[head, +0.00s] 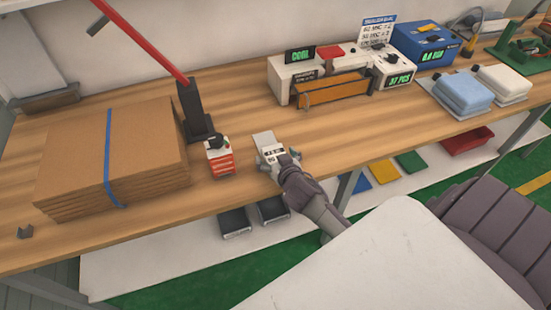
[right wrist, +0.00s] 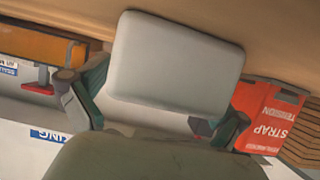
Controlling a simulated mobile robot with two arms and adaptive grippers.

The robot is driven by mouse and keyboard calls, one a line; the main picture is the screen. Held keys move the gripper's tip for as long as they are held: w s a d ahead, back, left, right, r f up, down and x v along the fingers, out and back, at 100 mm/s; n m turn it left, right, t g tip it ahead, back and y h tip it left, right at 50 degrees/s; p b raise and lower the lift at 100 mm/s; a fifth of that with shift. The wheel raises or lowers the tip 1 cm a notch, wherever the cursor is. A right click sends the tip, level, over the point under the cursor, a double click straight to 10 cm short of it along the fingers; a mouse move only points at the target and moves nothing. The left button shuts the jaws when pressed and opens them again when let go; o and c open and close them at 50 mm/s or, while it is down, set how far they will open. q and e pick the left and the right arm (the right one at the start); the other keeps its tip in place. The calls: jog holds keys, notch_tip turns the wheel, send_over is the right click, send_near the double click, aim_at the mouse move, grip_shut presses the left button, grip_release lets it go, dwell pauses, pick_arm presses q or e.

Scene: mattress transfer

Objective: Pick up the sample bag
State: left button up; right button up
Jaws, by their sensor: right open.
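A pale grey, pillow-like pad, which looks like the sample bag (head: 264,138), lies near the front edge of the wooden bench in the head view. In the right wrist view the pale bag (right wrist: 175,57) lies ahead of and partly between the spread fingers. My right gripper (head: 273,153) is at the bag's near end; in the right wrist view the gripper (right wrist: 155,105) is open, with a finger toward each side. I cannot tell whether the fingers touch the bag. My left gripper is not in view.
A red strap tension box (head: 219,158) stands close left of the bag, beside a cardboard stack (head: 110,160). A white machine with an orange bar (head: 336,90) stands behind to the right. Blue and white folded stacks (head: 463,92) are farther right. Bench room (head: 365,140) is clear right of the gripper.

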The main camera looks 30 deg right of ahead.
jog(key=shift+s, duration=0.1)
jog(key=c, duration=1.3)
